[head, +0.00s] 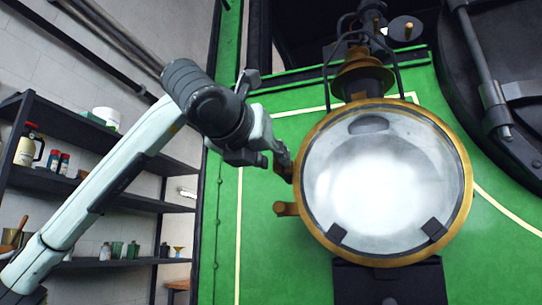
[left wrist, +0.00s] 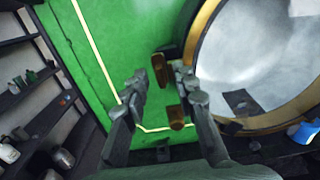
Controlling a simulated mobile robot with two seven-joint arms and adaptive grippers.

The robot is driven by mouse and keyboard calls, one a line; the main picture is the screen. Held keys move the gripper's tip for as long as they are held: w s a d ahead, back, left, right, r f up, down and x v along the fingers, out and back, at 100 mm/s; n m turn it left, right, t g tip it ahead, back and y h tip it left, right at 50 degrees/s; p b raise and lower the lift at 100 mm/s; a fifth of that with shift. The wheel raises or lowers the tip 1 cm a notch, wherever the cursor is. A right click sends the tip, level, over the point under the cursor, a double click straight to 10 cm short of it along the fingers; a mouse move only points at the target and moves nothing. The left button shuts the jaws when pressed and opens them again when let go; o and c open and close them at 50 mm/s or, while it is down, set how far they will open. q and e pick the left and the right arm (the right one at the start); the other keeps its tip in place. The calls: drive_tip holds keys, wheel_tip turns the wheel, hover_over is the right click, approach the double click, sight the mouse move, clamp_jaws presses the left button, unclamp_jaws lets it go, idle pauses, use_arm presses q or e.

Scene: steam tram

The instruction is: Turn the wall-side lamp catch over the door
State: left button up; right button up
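The large round lamp (head: 380,180) has a brass rim and a bright glass door, and is fixed on the green panel. Two small brass pieces stick out at its left, wall-facing side. The upper one, seemingly the catch (left wrist: 159,70), shows between my fingertips in the left wrist view; in the head view my gripper partly hides it. The lower brass peg (head: 287,209) also shows in the left wrist view (left wrist: 177,117). My left gripper (head: 276,157) is at the lamp's left rim, its fingers apart on either side of the upper piece. I cannot tell whether they touch it. My right gripper is out of view.
Dark shelves (head: 85,190) with bottles and jars stand against the wall at left. A dark bracket (head: 390,280) sits under the lamp. A dark round hatch (head: 495,90) is at the right.

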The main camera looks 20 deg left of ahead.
use_arm(q)
clamp_jaws()
